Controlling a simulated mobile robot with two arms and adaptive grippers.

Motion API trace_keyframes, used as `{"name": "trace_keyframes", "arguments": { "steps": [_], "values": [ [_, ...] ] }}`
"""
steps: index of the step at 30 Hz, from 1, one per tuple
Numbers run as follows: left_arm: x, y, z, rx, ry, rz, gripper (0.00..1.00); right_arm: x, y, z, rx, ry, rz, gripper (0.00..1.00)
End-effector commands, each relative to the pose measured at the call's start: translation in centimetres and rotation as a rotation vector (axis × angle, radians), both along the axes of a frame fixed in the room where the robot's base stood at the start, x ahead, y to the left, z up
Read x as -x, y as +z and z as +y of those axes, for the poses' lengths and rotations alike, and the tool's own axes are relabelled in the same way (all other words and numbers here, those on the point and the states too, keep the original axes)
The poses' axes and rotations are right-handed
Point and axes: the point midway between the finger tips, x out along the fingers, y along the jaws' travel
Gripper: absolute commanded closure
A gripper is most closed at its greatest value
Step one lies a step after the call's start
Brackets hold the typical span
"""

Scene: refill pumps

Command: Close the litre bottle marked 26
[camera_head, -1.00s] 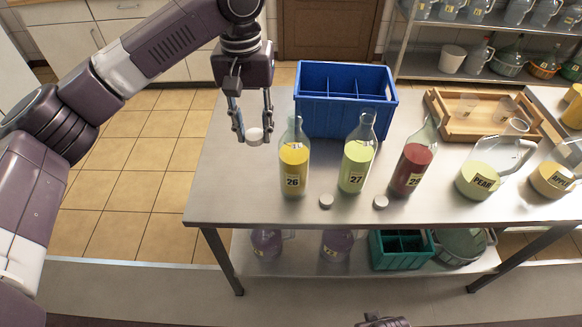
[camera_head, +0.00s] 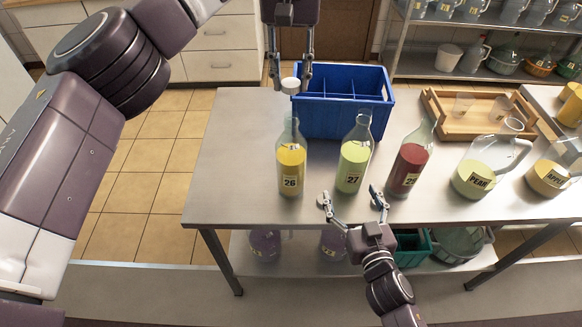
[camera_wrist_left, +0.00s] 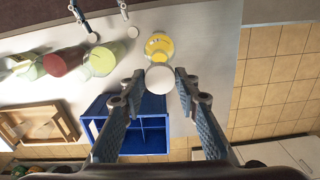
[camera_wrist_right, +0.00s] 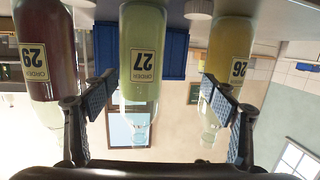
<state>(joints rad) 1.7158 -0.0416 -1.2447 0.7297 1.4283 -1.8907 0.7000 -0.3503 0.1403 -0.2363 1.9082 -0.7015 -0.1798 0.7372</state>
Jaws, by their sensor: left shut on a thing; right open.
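The litre bottle marked 26 (camera_head: 291,170) stands upright on the steel table, holding yellow liquid, its neck uncapped. It shows in the left wrist view (camera_wrist_left: 159,43) and at the right of the right wrist view (camera_wrist_right: 228,52). My left gripper (camera_head: 290,84) is shut on a white cap (camera_head: 290,86), held in the air above the bottle's mouth and apart from it; the cap also shows in the left wrist view (camera_wrist_left: 160,80). My right gripper (camera_head: 350,196) is open and empty at the table's front edge, in front of bottle 27 (camera_head: 353,165).
Bottle 29 (camera_head: 409,168) stands right of 27. Two loose white caps (camera_wrist_left: 132,32) (camera_wrist_left: 92,37) lie near the front edge. A blue crate (camera_head: 343,118) is behind the bottles; a wooden tray (camera_head: 455,132) and jugs (camera_head: 475,180) are on the right. The table's left end is clear.

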Motion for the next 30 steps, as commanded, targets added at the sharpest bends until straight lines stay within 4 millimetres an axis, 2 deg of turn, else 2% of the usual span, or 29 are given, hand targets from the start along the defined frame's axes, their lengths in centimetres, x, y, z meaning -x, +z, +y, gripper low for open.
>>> {"name": "trace_keyframes", "arguments": {
  "steps": [3,6,12,24,30],
  "values": [
    [0.0,0.0,-0.1,0.000,-0.001,0.000,0.78,-0.3,0.5,3.4,-0.027,0.126,-0.078,0.22],
    [0.0,0.1,-0.1,0.000,-0.001,0.000,0.78,0.0,0.6,5.9,-0.048,0.221,-0.117,0.22],
    [0.0,0.1,0.0,0.000,0.000,-0.001,0.78,0.9,0.5,8.7,-0.073,0.337,-0.148,0.22],
    [0.0,0.1,0.0,0.000,0.000,-0.001,0.78,1.0,0.4,9.2,-0.078,0.355,-0.152,0.22],
    [0.0,0.1,0.0,0.000,0.000,-0.001,0.78,-0.3,0.5,9.8,-0.079,0.354,-0.153,0.22]
  ]
}}
